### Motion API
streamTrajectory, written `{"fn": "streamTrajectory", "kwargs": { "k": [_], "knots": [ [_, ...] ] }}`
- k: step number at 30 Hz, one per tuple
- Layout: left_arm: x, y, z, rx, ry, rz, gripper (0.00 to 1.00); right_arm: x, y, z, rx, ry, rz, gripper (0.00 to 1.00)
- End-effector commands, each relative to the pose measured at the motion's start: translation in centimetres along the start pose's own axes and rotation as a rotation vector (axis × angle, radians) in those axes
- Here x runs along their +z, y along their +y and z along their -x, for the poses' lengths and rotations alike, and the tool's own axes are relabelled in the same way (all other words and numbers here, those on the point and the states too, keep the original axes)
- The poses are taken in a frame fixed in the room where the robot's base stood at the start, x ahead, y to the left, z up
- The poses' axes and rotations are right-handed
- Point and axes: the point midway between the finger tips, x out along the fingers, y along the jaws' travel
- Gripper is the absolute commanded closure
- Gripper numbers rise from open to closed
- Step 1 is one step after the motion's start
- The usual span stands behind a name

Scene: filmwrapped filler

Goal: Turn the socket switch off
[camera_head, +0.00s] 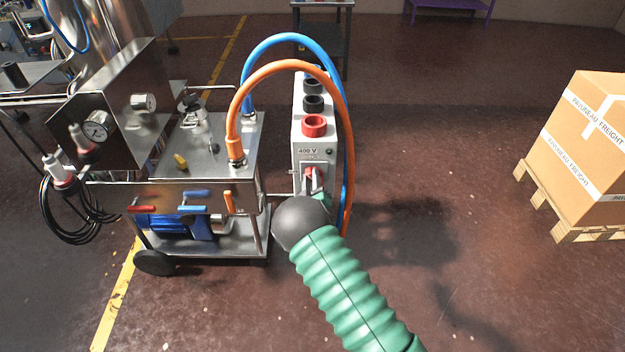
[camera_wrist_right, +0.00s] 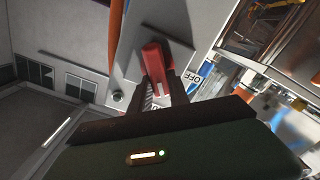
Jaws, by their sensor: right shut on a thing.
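The socket box (camera_head: 318,154) is a tall narrow white unit marked "400 V", standing beside the steel machine. Its red switch handle (camera_head: 309,173) is on the front face, below the label. My right gripper (camera_head: 315,186) reaches the front of the box and is shut on this handle. The fingers hide part of the handle. My left gripper is not in view.
The steel machine (camera_head: 190,150) with gauges and levers stands close to the left of the box. A blue hose (camera_head: 290,38) and an orange hose (camera_head: 290,65) arch over the box. A carton (camera_head: 590,140) on a pallet (camera_head: 545,205) stands at the right. Floor between is clear.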

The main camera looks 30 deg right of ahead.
Motion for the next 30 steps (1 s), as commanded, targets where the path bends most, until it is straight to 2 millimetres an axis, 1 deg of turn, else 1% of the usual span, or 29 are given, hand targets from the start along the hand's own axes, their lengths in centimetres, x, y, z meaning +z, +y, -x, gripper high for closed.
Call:
{"fn": "streamTrajectory", "kwargs": {
  "k": [1, 3, 18, 24, 30],
  "knots": [
    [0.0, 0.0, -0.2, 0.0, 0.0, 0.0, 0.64, 0.0, -0.4, 0.1, -0.004, 0.002, 0.041, 1.0],
    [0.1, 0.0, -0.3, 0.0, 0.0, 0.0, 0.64, 0.0, -0.6, 0.1, -0.005, 0.003, 0.109, 1.0],
    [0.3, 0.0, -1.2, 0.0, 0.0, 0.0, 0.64, 0.3, -1.5, 0.1, -0.007, 0.003, 0.579, 1.0],
    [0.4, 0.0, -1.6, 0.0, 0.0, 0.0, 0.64, 0.5, -1.8, 0.1, -0.008, 0.004, 0.74, 1.0],
    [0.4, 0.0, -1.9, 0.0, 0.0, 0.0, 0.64, 0.7, -2.0, 0.1, -0.009, 0.003, 0.858, 1.0]
  ]
}}
